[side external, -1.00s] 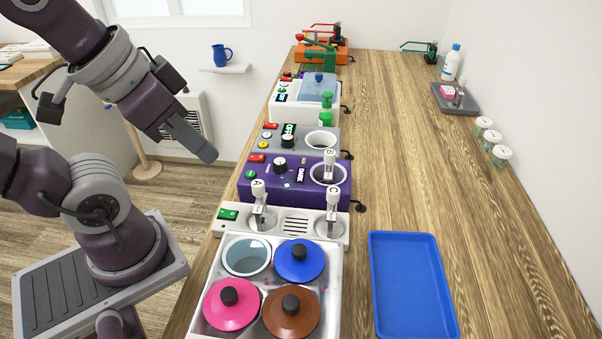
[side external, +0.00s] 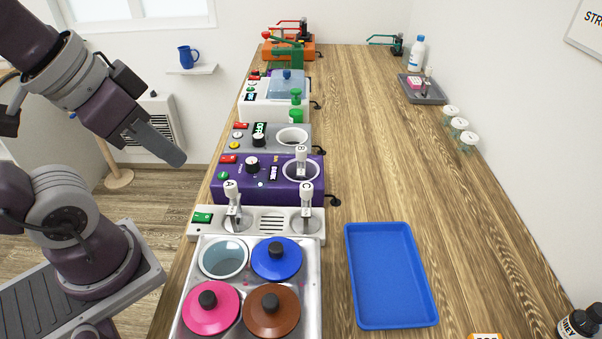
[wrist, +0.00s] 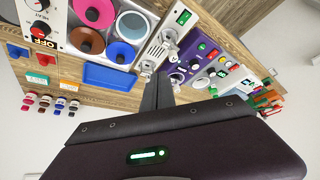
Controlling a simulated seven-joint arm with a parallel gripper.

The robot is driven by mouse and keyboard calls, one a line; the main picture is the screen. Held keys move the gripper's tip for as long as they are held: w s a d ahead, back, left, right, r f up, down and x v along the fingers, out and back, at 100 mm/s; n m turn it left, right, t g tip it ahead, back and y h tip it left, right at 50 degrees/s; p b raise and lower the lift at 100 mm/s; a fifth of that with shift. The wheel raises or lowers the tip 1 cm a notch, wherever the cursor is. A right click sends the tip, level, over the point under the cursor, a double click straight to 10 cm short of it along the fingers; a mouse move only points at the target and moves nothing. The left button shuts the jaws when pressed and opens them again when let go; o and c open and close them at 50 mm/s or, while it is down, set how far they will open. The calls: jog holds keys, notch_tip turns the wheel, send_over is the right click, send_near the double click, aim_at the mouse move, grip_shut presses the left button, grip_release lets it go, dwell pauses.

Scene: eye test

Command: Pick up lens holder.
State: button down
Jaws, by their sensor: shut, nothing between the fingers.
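No thing is marked as a lens holder, and I cannot tell for certain which it is. White-capped metal holders A (side external: 231,193) and C (side external: 306,194) stand upright on a pale base unit (side external: 270,236) in the side view. A similar holder B (side external: 301,156) stands in the round well of the purple unit (side external: 228,186). My gripper (side external: 177,158) is shut and empty, in the air left of the purple unit and apart from all three holders. In the wrist view, my shut fingers (wrist: 157,92) point towards the row of units.
A pan unit with an open pot (side external: 223,259) and blue, pink and brown lids is nearest. A blue tray (side external: 435,322) lies to its right. Grey (side external: 303,123) and white (side external: 262,113) units stand behind. Small jars (side external: 459,124) line the wall. The counter's middle right is clear.

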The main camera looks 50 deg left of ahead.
jog(key=c, duration=1.1)
grip_release()
jog(key=shift+c, duration=0.2)
jog(key=n+g, duration=0.6)
jog(key=n, duration=1.3)
send_over(301, 148)
jog(key=f, duration=0.9)
jog(key=shift+w+a, duration=0.15)
jog(key=shift+w, duration=0.05)
jog(key=f, duration=0.7)
jog(key=shift+s+d+f, duration=0.1)
jog(key=shift+s+d, duration=0.1)
